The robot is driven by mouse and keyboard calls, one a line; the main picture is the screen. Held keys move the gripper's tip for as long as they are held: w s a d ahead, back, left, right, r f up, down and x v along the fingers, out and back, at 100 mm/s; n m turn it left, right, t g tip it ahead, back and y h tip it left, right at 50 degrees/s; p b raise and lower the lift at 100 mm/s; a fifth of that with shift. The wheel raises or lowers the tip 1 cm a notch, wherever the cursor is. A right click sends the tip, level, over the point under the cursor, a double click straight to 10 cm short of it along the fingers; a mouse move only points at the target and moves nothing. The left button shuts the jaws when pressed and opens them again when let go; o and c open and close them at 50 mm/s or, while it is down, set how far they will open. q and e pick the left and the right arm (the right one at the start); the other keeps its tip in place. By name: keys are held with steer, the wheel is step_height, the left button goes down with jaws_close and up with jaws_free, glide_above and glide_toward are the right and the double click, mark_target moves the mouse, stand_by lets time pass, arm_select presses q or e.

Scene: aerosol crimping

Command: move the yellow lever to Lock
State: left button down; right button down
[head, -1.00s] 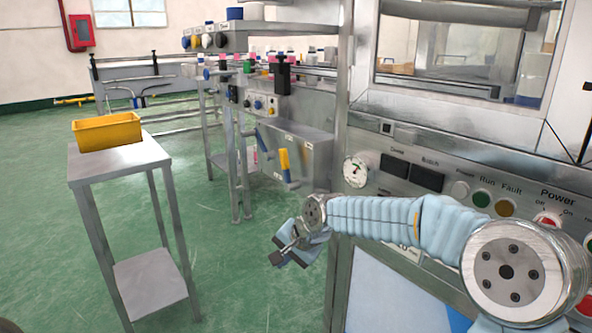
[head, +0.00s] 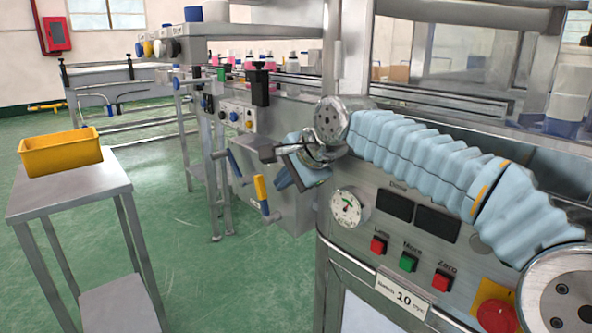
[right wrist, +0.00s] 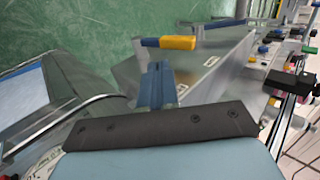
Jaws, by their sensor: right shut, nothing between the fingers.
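The yellow lever (head: 260,188) is on the front of the metal cabinet, left of the near machine. Its yellow grip points up, slightly tilted, above a blue lower part. In the right wrist view the lever (right wrist: 178,42) lies across the upper middle, beyond the fingertips. My right gripper (head: 283,181) is shut and empty, just right of the lever in the head view, seemingly apart from it. Its blue fingers (right wrist: 157,76) also show in the right wrist view, pointing towards the lever. Any Lock label is too small to read. My left gripper is not in view.
A blue lever (head: 234,163) sits left of the yellow one. The near machine's panel (head: 345,256) carries a gauge and buttons. A small metal table (head: 70,198) with a yellow bin (head: 60,152) stands at left. Green floor (head: 185,270) is free between them.

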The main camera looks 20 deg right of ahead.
mark_target(261, 178)
steer(key=shift+w+a+f, duration=0.3)
steer(key=shift+w+f, duration=0.05)
steer(key=shift+w, duration=0.45)
steer(key=shift+w+a+f, duration=0.25)
steer(key=shift+w+f, duration=0.15)
steer(key=shift+w, duration=0.35)
steer(key=shift+w+a+f, duration=0.3)
steer(key=shift+w+f, duration=0.05)
steer(key=shift+w, duration=0.45)
steer(key=shift+r+p, duration=0.1)
steer(key=shift+p, duration=0.35)
steer(key=p, duration=0.2)
steer(key=w+p, duration=0.1)
steer(key=p, duration=0.1)
steer(key=shift+a+r+g, duration=0.25)
steer(key=shift+r+g, duration=0.15)
steer(key=shift+w+a+f+p, duration=0.25)
steer(key=shift+w+f+p, duration=0.05)
steer(key=shift+w+p, duration=0.4)
steer(key=shift+w+f, duration=0.1)
steer(key=shift+w, duration=0.05)
steer(key=shift+f, duration=0.1)
